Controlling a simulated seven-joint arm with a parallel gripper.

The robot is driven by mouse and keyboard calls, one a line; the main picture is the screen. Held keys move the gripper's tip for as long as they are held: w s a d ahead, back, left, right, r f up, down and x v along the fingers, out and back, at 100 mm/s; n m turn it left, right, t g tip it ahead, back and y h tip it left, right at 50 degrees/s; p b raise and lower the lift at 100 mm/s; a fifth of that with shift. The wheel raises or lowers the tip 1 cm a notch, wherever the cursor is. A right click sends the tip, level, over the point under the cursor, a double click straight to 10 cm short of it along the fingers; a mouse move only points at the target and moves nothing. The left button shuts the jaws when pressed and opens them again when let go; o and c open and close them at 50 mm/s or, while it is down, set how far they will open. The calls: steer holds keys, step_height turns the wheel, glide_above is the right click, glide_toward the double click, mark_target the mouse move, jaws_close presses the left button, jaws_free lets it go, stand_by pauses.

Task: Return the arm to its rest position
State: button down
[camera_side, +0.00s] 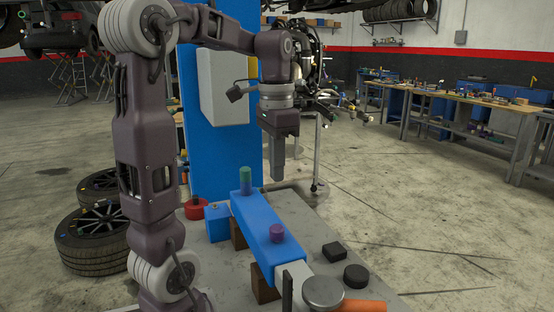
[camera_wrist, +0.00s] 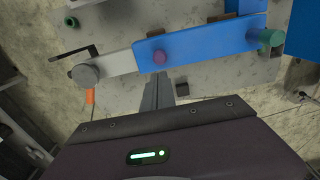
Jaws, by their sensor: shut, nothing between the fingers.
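My gripper (camera_side: 278,172) hangs from my raised arm, pointing down above the far right side of the work table (camera_side: 215,258). Its fingers are shut with nothing between them. In the wrist view the shut fingers (camera_wrist: 158,90) reach toward the table, near a long blue bar (camera_wrist: 205,40). The bar also shows in the side view (camera_side: 262,228), below and apart from the gripper. A green cylinder (camera_side: 246,178) stands at the bar's far end. A purple cylinder (camera_side: 277,233) stands nearer its front end.
A red round dish (camera_side: 196,209) is at the left. A blue column (camera_side: 222,160) rises behind.

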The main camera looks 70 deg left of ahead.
step_height(320, 180, up, 2)
steer(key=shift+r, duration=0.1)
stand_by(0.4)
steer(key=s+d+f+t, duration=0.2)
steer(key=s+d+f, duration=0.1)
steer(key=d, duration=0.5)
steer(key=s+d+f+t, duration=0.3)
steer(key=s+d, duration=0.3)
steer(key=d, duration=0.3)
steer(key=shift+d, duration=0.3)
steer(key=shift+s, duration=0.1)
